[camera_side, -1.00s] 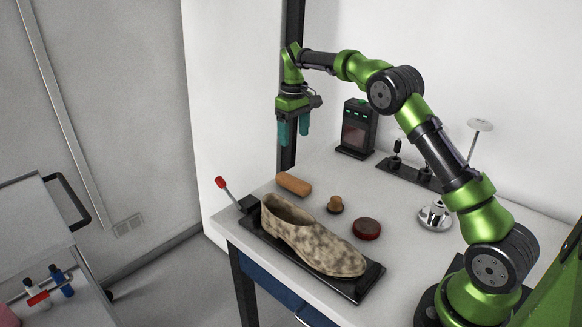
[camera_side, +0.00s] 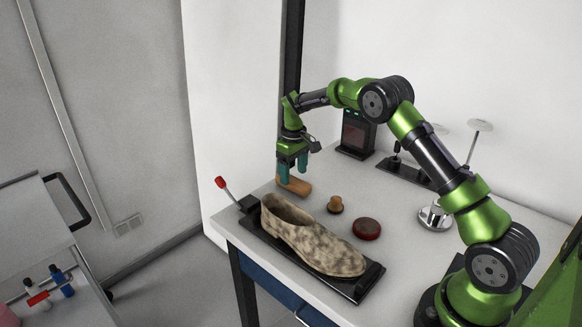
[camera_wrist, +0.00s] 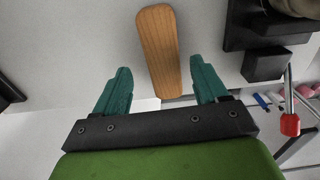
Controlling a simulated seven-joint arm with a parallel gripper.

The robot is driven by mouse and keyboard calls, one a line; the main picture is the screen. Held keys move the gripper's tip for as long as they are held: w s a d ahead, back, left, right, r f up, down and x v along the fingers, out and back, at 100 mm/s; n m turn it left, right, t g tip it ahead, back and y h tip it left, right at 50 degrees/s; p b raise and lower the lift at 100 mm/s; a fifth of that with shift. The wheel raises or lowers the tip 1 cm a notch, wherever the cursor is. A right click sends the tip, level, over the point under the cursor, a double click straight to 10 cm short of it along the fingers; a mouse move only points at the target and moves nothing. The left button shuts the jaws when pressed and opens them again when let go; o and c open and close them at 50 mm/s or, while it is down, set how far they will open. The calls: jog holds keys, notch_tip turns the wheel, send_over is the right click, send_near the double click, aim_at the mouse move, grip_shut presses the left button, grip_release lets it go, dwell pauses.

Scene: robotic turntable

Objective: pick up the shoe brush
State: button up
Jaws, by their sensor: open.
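The shoe brush looks to be the oblong wooden block (camera_side: 296,186), lying flat on the table at the back left, behind the shoe. My gripper (camera_side: 292,171) is open, fingers pointing down, at the brush's far left end and close above it. One finger hides part of that end. In the wrist view the brush (camera_wrist: 160,45) shows its wood-grained back, its near end between the two teal fingers of my gripper (camera_wrist: 160,68), with a gap on each side. I cannot tell whether the fingertips reach down beside it.
A mottled shoe (camera_side: 315,242) rests on a black stand (camera_side: 368,283) with a red-tipped lever (camera_side: 221,183). A small brown knobbed item (camera_side: 335,204) and a dark red round tin (camera_side: 366,229) lie right of the brush. A dark device (camera_side: 357,135) stands behind.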

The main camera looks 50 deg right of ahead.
aim_at(293, 180)
jog(key=shift+s+a+f, duration=0.1)
jog(key=shift+f, duration=0.85)
jog(key=shift+s+a+f, duration=0.1)
jog(key=shift+f, duration=0.85)
jog(key=c, duration=1.1)
jog(key=shift+o, duration=0.2)
notch_tip(293, 180, up, 10)
jog(key=shift+r, duration=0.1)
